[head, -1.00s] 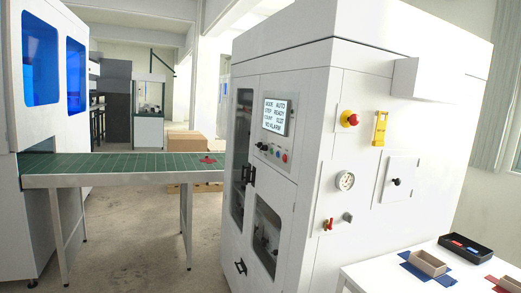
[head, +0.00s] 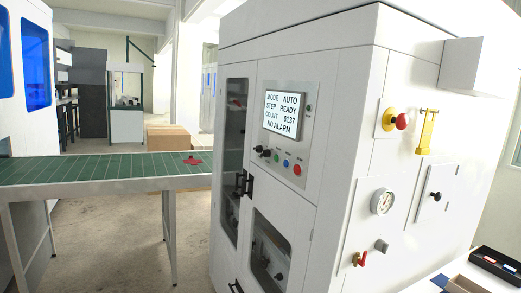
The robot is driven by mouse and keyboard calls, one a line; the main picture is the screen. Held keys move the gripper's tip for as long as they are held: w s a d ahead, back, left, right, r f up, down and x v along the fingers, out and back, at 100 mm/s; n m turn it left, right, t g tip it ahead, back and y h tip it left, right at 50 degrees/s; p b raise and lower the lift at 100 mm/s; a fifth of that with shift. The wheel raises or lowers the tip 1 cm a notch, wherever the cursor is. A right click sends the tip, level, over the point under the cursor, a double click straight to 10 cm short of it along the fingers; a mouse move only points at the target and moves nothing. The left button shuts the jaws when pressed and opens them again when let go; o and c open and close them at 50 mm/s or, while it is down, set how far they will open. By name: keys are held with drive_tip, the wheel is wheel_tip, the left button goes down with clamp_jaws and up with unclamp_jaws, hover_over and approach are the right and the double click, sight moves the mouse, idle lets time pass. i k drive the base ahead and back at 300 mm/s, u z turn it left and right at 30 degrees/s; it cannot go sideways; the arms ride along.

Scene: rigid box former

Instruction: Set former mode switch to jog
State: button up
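The former is a large white cabinet (head: 335,190) filling the middle and right of the view. Its control panel (head: 310,112) has a screen (head: 284,114) reading MODE AUTO, STEP READY, COUNT 0137, NO ALARM. Below the screen is a row with black knobs (head: 263,152), a blue button (head: 286,162) and a red button (head: 297,169). The knobs are too small to tell which way they point. Another black knob (head: 435,196) sits on a small plate on the right side face. My gripper is not in view.
A red emergency button (head: 401,122), yellow tag (head: 427,132), gauge (head: 383,201) and red valve (head: 358,259) are on the side face. A green-topped conveyor table (head: 95,169) stands left. A table with a black tray (head: 497,262) is lower right. Floor between table and cabinet is free.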

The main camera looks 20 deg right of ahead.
sight(266, 153)
drive_tip(key=z, duration=0.05)
drive_tip(key=i, duration=2.25)
drive_tip(key=u, duration=0.1)
